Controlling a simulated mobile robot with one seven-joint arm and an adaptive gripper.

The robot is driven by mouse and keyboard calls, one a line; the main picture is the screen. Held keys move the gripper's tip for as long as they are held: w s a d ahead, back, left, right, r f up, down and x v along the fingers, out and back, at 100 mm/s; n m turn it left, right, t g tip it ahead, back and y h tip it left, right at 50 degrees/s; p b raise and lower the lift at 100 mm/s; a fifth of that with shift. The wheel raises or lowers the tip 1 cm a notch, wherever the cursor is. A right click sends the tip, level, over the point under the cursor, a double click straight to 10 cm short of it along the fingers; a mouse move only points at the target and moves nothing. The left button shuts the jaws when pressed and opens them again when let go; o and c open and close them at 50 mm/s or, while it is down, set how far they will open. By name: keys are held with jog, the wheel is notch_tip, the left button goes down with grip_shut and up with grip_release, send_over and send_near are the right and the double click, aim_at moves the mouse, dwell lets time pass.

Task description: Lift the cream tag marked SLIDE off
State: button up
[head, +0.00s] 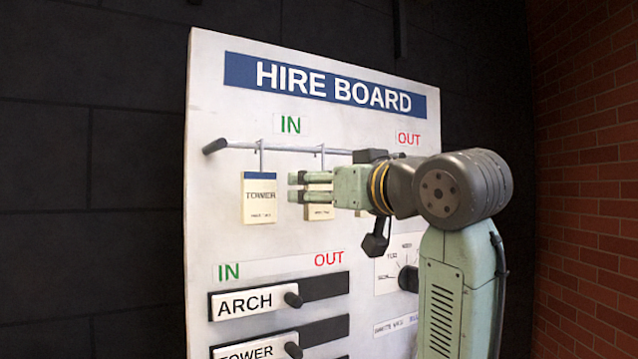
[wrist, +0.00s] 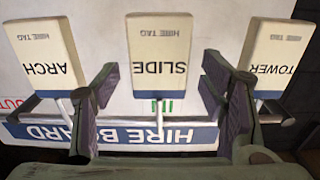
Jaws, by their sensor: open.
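The cream SLIDE tag (wrist: 160,52) has a blue top band and hangs by a hook from the rail. The wrist view shows it upside down, between my fingers. In the head view the middle tag (head: 320,212) hangs partly behind my gripper (head: 296,188). My gripper (wrist: 160,102) is open, one finger on each side of the SLIDE tag's line, with gaps on both sides. I cannot tell how far the fingertips are from the tag in depth.
The TOWER tag (head: 259,198) hangs to the left on the same rail (head: 290,150). The ARCH tag (wrist: 43,55) hangs on the other side, mostly hidden in the head view. Below are sliders marked ARCH (head: 246,303) and TOWER (head: 250,351), and a dial (head: 407,279).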

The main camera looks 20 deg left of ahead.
jog(key=shift+w+a, duration=0.4)
jog(key=shift+a, duration=0.05)
jog(key=shift+c, duration=0.2)
jog(key=c, duration=1.1)
